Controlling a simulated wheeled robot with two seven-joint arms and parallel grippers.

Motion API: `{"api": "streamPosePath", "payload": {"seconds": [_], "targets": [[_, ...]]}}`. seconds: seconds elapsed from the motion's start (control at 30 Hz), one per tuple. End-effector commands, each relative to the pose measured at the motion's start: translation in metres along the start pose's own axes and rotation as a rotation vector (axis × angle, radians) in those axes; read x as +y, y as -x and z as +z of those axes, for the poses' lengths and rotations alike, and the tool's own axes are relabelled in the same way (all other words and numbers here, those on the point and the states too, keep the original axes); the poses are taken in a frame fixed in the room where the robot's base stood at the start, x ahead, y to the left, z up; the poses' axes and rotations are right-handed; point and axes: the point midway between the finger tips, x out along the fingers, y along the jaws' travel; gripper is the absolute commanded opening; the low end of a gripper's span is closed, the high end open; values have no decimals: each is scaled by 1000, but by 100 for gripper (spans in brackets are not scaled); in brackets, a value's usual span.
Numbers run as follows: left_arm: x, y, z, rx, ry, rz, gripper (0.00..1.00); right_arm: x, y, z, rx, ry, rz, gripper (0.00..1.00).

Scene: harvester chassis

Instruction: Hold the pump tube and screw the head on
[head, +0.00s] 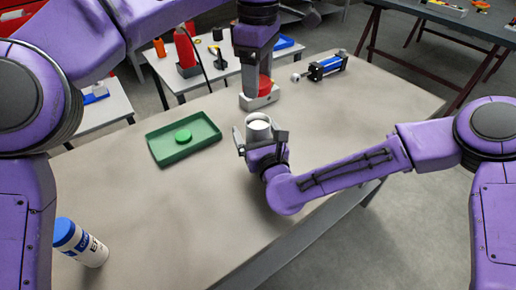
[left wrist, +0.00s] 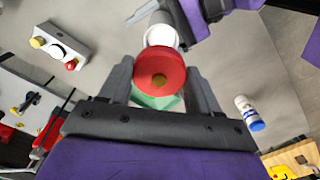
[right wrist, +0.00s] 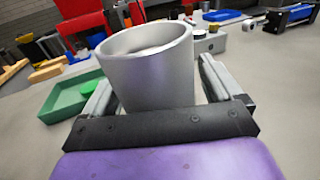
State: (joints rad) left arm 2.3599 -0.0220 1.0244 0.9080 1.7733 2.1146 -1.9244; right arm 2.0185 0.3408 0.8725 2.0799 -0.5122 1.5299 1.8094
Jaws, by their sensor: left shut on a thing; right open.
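The silver pump tube (head: 258,126) stands roughly upright, open end up, near the table's middle. My right gripper (head: 262,142) is around it, fingers open, one on each side; the right wrist view shows the tube (right wrist: 150,65) between them. I cannot tell whether the tube's foot touches the table. In the head view the red head (head: 265,84) is partly hidden by the left wrist, apart from and beyond the tube.
A green tray (head: 158,153) holding a round green piece (head: 183,136) lies left of the tube. A blue-black cylinder (head: 326,66) lies at the back right. A white bottle with a blue cap (head: 64,232) is front left. A grey block with knobs (left wrist: 60,48) is nearby. The table's right side is clear.

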Motion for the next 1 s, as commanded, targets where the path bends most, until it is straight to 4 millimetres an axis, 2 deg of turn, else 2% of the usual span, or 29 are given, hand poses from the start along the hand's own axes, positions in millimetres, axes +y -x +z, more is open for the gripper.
{"api": "streamPosePath", "payload": {"seconds": [0.2,0.27,0.4,0.47,0.57,0.83,1.0], "targets": [[0,1,0,0,0,1,29,0,0,0,0,0,1,92],[0,1,0,0,0,1,29,0,0,0,0,0,1,76],[0,1,0,0,0,1,29,0,0,0,0,0,0,30],[0,0,0,0,0,1,29,0,0,0,0,0,0,13],[0,-5,0,0,-1,-1,29,0,0,0,1,0,0,13],[0,-44,2,0,-1,-1,29,0,0,0,1,0,0,13],[0,-50,2,0,1,2,29,0,0,-1,1,0,0,13]]}}
